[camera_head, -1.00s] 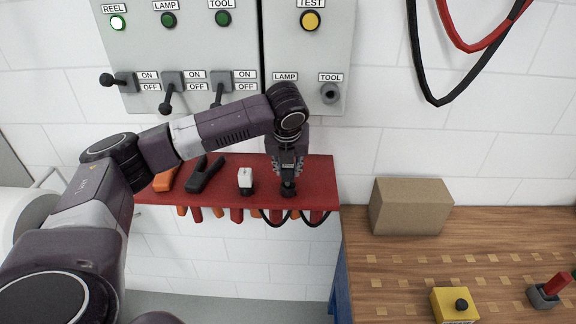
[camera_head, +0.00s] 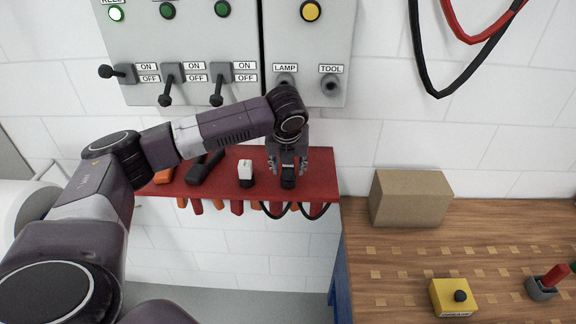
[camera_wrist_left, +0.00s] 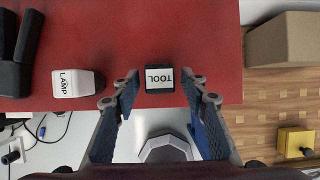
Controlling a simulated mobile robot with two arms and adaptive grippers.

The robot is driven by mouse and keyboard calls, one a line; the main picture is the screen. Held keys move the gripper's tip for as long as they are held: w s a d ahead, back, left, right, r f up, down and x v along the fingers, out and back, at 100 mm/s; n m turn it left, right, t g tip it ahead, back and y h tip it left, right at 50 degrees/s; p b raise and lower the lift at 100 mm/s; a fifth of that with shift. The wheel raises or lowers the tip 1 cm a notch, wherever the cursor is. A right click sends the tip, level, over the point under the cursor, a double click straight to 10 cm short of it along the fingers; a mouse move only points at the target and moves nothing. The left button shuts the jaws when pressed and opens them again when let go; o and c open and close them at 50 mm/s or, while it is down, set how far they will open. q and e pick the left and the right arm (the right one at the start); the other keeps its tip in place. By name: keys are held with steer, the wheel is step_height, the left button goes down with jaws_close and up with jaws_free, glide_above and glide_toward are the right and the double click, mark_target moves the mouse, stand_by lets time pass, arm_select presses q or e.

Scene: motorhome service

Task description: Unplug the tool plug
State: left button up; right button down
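The tool plug (camera_head: 288,178) is a black block that stands on the red shelf (camera_head: 325,182). Its white top reads TOOL in the left wrist view (camera_wrist_left: 159,78). My left gripper (camera_head: 287,166) is open above the shelf, with one finger on each side of the plug. In the left wrist view the gripper (camera_wrist_left: 160,78) shows gaps between both fingertips and the plug. The TOOL socket (camera_head: 331,85) on the grey panel has no plug in it. My right gripper is not in view.
The white-topped lamp plug (camera_head: 245,172) stands left of the tool plug on the shelf. A black clamp (camera_head: 204,168) lies further left. Cables hang under the shelf's front edge. A cardboard box (camera_head: 410,198) stands on the wooden bench to the right. The TOOL switch lever (camera_head: 217,88) points down.

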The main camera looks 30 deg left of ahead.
arm_select(q)
steer(key=shift+r, duration=0.1)
steer(key=v, duration=1.1)
steer(key=shift+s+r, duration=0.3)
